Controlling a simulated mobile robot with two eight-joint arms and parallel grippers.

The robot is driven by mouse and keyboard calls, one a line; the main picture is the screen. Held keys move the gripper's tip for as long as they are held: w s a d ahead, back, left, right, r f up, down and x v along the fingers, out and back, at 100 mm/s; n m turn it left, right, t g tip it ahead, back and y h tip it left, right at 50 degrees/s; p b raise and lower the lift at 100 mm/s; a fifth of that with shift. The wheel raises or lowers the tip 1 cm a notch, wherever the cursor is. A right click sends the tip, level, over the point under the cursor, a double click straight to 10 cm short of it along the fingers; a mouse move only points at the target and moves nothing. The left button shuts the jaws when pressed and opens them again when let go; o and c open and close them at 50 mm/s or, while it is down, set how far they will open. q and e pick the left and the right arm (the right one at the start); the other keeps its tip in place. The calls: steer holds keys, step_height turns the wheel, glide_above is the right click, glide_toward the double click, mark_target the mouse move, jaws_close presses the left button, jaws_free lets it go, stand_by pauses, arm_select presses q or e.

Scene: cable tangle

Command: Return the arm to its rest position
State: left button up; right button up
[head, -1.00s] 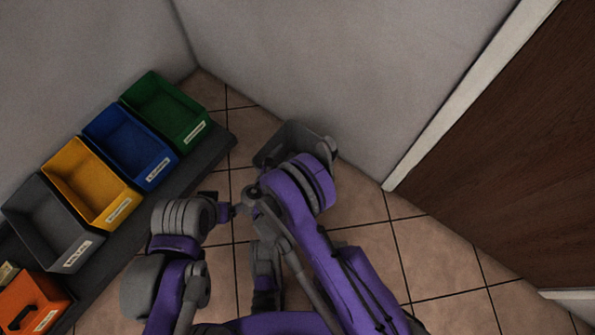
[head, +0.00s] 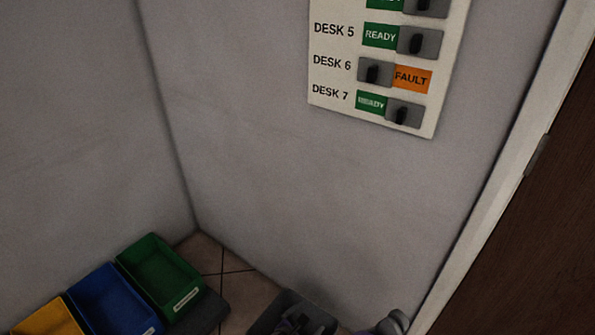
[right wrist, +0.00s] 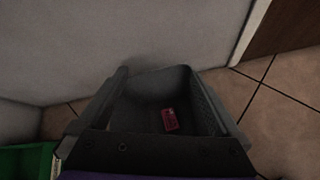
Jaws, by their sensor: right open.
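My right arm shows only as a small part at the bottom edge of the head view, where the right gripper (head: 290,325) appears in front of or over a dark grey bin (head: 316,311). The right wrist view looks down into the grey bin (right wrist: 207,103), where a small pink-red item (right wrist: 170,120) with dark markings lies. A grey rounded part, probably my arm, shows at the bottom right of the bin. My left gripper is out of view.
Green (head: 160,275), blue (head: 112,300) and yellow (head: 48,318) bins stand in a row at lower left. A wall panel (head: 345,85) lists desks with READY and FAULT labels. A brown door (head: 530,225) is at right. Some tiled floor (head: 240,285) is clear.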

steer(key=s+d+r+m+g+y, duration=0.2)
steer(key=s+d+r+m+g, duration=0.2)
steer(key=s+d+r+m, duration=0.65)
steer(key=s+d+r+m+y, duration=0.2)
steer(key=s+r+m, duration=0.1)
steer(key=s+m, duration=0.4)
steer(key=s+d+r+m+y, duration=0.2)
steer(key=s+m, duration=0.5)
arm_select(q)
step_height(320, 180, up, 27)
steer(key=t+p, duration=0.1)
steer(key=p, duration=2.3)
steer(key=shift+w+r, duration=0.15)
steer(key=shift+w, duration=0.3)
arm_select(e)
step_height(320, 180, up, 27)
steer(key=shift+w+r, duration=0.2)
steer(key=shift+w, duration=0.25)
